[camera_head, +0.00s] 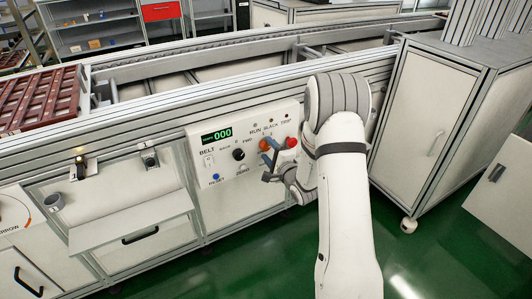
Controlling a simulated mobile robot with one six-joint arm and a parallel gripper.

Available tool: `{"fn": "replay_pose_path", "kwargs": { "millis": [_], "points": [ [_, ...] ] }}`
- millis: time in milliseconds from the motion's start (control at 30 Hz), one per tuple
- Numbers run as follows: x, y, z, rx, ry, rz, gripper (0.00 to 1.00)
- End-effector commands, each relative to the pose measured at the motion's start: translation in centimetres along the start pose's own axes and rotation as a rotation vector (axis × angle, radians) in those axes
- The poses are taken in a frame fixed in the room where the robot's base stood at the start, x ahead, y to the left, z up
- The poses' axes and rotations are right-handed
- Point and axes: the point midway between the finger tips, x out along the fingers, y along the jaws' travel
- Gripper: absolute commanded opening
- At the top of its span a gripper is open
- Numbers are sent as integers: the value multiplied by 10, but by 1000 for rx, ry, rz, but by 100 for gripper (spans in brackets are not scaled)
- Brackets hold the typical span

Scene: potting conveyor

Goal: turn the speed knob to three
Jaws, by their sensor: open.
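The white belt control panel (222,183) is on the front of the conveyor, with a green display (217,136) reading 000. A black knob (239,154) sits below the display, between small labels that look like BACK and FWD. No knob marked as speed can be made out; part of the panel is hidden by my arm and gripper. My gripper (268,160) is at the panel's right part, right of the black knob and apart from it in the picture. Its jaws are open, with nothing visible between them. Whether it touches the panel cannot be told.
A red button (292,142) is close to my gripper, and a blue button (215,178) is lower left. A shelf (130,219) juts out at left. A grey cabinet (430,120) stands at right. Green floor (440,250) is open in front.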

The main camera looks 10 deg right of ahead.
Motion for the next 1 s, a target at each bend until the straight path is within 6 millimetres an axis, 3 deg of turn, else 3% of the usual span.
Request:
{"fn": "replay_pose_path", "kwargs": {
  "millis": [267,700,1000],
  "points": [
    [-9,-2,0,0,1,-2,56],
    [-76,0,0,1,2,1,56],
    [-81,0,1,-1,0,-1,56]
  ]
}}
